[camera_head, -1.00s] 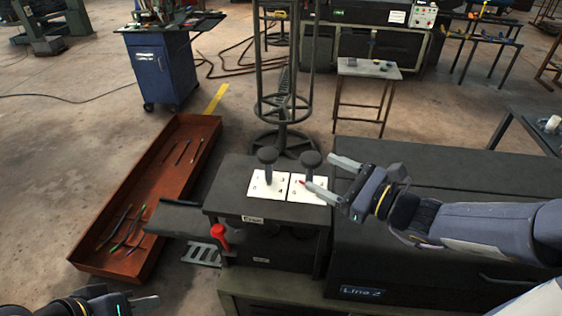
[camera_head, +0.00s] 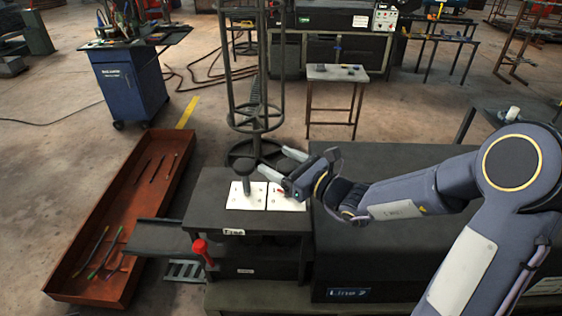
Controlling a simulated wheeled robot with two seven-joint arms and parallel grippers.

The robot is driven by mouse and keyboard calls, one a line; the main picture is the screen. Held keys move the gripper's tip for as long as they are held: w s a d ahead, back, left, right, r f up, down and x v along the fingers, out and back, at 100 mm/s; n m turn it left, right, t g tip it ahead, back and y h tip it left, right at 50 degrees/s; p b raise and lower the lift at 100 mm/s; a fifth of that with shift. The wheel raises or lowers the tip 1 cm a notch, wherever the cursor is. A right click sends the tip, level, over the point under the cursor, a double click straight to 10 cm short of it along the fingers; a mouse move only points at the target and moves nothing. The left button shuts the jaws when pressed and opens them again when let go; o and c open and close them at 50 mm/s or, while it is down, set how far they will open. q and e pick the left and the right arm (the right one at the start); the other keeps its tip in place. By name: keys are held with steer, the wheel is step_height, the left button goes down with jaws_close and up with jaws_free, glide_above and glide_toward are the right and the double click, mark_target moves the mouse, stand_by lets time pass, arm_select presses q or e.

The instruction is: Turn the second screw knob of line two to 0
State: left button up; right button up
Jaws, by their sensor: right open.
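The Line 2 machine (camera_head: 342,293) has a dark stand with two white dial plates side by side. The left plate (camera_head: 240,202) carries an upright dark knob (camera_head: 244,170), clear of my gripper. The right plate (camera_head: 284,204) shows a small red pointer (camera_head: 281,192); its knob, the second one, is mostly hidden by my right gripper. My right gripper (camera_head: 272,161) is open above the right plate, its two pale fingers pointing left. I cannot tell whether they touch the second knob. The setting on the plate is too small to read. My left gripper is out of view.
A rusty tray (camera_head: 75,292) with several tools lies on the floor at left. A dark round-framed rack (camera_head: 230,80) stands just behind the knobs. A blue cabinet (camera_head: 128,90) stands farther back.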

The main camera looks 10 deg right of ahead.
steer(key=c, duration=1)
steer(key=shift+n+g+y+p, duration=0.85)
steer(key=shift+n+g+y, duration=0.35)
steer(key=shift+g+y, duration=0.15)
steer(key=n+g+y, duration=0.1)
steer(key=n+g+y+p, duration=0.1)
steer(key=g, duration=0.1)
steer(key=n+g+y+p, duration=0.1)
steer(key=shift+s+a+g, duration=0.2)
steer(key=shift+s+g, duration=0.05)
steer(key=shift+s, duration=0.05)
steer(key=n+g, duration=0.1)
steer(key=n+g+y+p, duration=0.1)
steer(key=g, duration=0.1)
steer(key=n+g, duration=0.1)
steer(key=shift+s+a+n+g+y, duration=0.1)
steer(key=shift+s+n+g+y, duration=0.15)
steer(key=shift+n+g, duration=0.15)
steer(key=shift+s+n+g+p, duration=0.15)
steer(key=shift+n+g+p, duration=0.15)
steer(key=shift+n+g, duration=0.6)
steer(key=shift+s+n+g+p, duration=0.1)
steer(key=shift+n+g+p, duration=0.3)
steer(key=shift+g, duration=0.9)
